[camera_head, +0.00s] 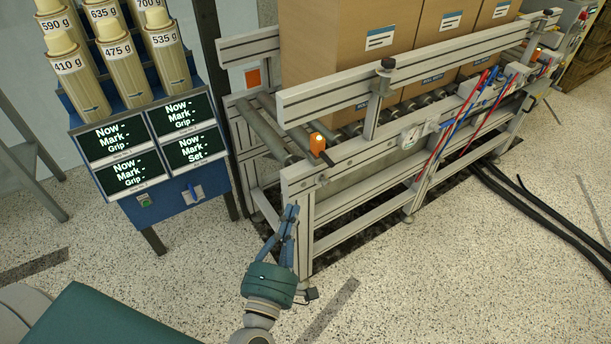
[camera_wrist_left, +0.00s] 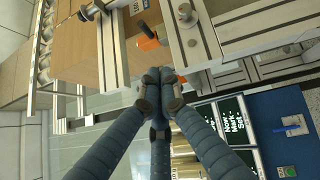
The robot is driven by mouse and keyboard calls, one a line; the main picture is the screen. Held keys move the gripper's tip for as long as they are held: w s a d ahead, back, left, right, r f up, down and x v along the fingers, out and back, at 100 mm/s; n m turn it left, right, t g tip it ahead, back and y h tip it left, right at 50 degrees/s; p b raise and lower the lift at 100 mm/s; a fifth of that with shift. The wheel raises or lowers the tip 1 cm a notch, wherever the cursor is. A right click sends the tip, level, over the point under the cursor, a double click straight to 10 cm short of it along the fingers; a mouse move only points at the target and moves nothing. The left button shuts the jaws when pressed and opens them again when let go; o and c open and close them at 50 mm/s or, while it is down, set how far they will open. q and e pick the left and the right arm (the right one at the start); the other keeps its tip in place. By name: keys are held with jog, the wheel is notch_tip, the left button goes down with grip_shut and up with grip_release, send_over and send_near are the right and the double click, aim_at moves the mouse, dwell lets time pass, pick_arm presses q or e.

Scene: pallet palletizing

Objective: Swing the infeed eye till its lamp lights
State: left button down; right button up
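The infeed eye (camera_head: 318,143) is a small orange block on the near end of the conveyor's front rail. A pale bright spot shows on its face; I cannot tell whether this is a lit lamp. An orange block, seemingly the eye (camera_wrist_left: 148,31), also shows in the left wrist view beyond the fingertips. My left gripper (camera_head: 291,212) is below and left of the eye, by the frame's end post, apart from the eye. Its fingers point up. In the left wrist view the left gripper's fingertips (camera_wrist_left: 157,84) come together with nothing seen between them. My right gripper is out of view.
The conveyor frame (camera_head: 340,155) carries several cartons (camera_head: 350,50) behind a guard rail. A second orange block (camera_head: 536,54) sits at the far end. A blue stand (camera_head: 165,203) with screens and weighted tubes is at left. Black cables (camera_head: 540,208) lie on the floor at right.

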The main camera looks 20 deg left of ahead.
pick_arm(q)
send_near(324, 151)
jog(key=a, duration=0.3)
jog(key=w+d, duration=0.2)
jog(key=w, duration=0.1)
jog(key=shift+w+d+f+p, duration=0.1)
jog(key=shift+d+f+p, duration=0.1)
jog(key=shift+p, duration=0.15)
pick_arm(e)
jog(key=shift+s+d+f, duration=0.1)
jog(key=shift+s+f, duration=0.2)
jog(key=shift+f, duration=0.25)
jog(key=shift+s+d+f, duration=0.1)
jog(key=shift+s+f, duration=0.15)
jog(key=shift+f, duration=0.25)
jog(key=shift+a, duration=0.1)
pick_arm(q)
jog(key=shift+w+d, duration=0.35)
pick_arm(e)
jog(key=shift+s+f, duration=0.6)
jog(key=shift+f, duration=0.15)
